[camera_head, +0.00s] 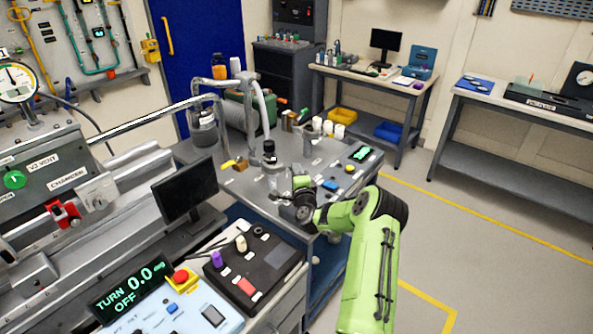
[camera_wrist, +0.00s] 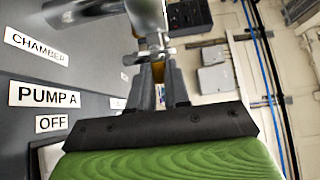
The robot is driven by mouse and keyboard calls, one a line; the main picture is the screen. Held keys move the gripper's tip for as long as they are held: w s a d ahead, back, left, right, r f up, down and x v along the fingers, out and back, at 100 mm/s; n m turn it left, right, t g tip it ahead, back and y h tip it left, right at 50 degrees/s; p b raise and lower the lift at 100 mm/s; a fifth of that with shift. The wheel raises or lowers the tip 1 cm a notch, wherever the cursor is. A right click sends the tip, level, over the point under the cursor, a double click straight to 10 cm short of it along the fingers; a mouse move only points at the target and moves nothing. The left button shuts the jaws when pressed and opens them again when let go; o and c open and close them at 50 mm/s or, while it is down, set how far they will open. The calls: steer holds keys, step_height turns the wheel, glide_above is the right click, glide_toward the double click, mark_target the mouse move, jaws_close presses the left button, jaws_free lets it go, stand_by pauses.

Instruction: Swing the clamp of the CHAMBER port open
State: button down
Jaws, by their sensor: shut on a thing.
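In the wrist view, a silvery metal port or pipe end (camera_wrist: 146,14) comes in from the top, with a metal clamp part (camera_wrist: 150,54) across its lower end. A CHAMBER label (camera_wrist: 36,47) is on the grey panel to the left, above labels reading PUMP A and OFF. My gripper (camera_wrist: 159,72) is shut on a small part just under the clamp, where a little orange-brown shows between the fingers; the fingers hide most of it. In the head view my gripper (camera_head: 281,198) is at the steel cart top (camera_head: 235,185), and the clamp is too small to make out.
A monitor (camera_head: 185,188) and a control box (camera_head: 255,262) are to the left and front. A red clamp (camera_head: 65,213) sits by another CHAMBER label at far left. Floor on the right is clear.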

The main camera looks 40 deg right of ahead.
steer(key=shift+s+a+m+g+h, duration=0.1)
steer(key=shift+a+m+g+h, duration=0.05)
steer(key=shift+m+g+h, duration=0.2)
steer(key=c, duration=1.1)
jaws_free()
steer(key=shift+s+a+f, duration=0.1)
steer(key=shift+s+a, duration=0.2)
steer(key=shift+s, duration=0.05)
steer(key=b+v, duration=1.2)
steer(key=v, duration=0.2)
steer(key=shift+s+a, duration=0.1)
steer(key=shift+s, duration=0.3)
